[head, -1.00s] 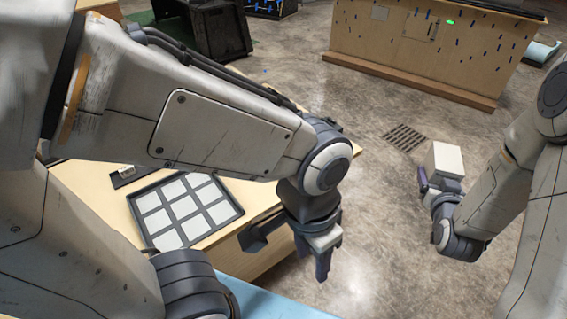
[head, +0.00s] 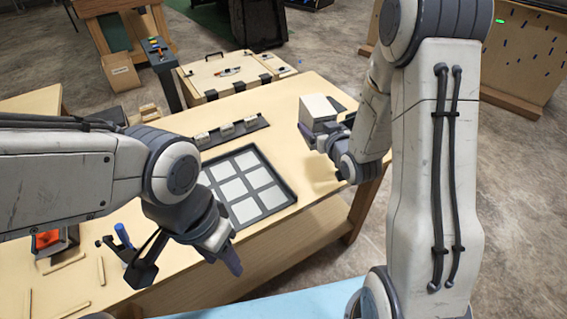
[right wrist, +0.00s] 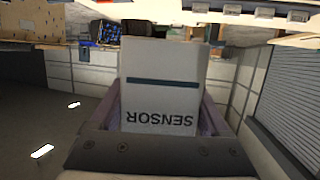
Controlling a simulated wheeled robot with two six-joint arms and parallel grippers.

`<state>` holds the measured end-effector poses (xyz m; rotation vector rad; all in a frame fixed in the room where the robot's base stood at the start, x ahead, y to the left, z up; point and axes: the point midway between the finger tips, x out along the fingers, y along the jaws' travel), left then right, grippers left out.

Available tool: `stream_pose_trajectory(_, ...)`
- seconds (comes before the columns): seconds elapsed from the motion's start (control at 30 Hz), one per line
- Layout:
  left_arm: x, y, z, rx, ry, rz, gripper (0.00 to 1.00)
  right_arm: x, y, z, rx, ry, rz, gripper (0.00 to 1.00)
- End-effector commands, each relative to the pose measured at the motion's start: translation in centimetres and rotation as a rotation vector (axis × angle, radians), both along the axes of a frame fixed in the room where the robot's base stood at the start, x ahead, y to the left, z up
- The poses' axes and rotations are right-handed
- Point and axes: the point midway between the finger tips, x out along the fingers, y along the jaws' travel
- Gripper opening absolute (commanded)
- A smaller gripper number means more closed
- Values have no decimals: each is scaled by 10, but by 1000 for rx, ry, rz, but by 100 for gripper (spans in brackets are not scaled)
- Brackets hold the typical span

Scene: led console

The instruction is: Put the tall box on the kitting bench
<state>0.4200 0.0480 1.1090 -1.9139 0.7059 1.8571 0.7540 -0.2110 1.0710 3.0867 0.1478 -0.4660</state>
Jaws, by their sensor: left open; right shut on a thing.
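The tall box (head: 318,108) is pale grey-white. My right gripper (head: 316,131) is shut on it, and in the head view it shows over the right part of the wooden kitting bench (head: 270,245). I cannot tell how high it is above the bench top. In the right wrist view the box (right wrist: 163,95) stands between the two fingers, with a dark stripe and upside-down "SENSOR" print. My left gripper (head: 188,264) is open and empty near the bench's front edge.
A dark tray (head: 285,196) with white square pads lies on the bench, left of the box. A dark strip with small blocks (head: 224,129) lies behind it. A blue-handled tool (head: 123,235) and thin wooden sticks lie at the left. Bare bench top shows around the box.

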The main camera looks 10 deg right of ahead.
Motion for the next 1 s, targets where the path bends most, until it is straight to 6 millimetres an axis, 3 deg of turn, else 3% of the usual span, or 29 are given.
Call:
stream_pose_trajectory(0.03,0,0,-29,1,1,0,50,1,-16,-18,-3,-10,16,4)
stream_pose_trajectory(0.2,0,0,-69,1,1,-1,50,-10,-51,-39,-3,-5,123,4)
stream_pose_trajectory(0.33,0,0,-91,1,1,-1,50,-26,-74,-53,-1,-4,185,4)
stream_pose_trajectory(0.5,0,0,-104,1,1,-1,50,-42,-90,-64,-1,-2,235,4)
stream_pose_trajectory(0.67,0,0,-105,0,0,-1,50,-33,-85,-74,5,0,255,4)
stream_pose_trajectory(1.0,0,0,-102,0,0,-1,50,35,-49,-118,3,0,258,4)
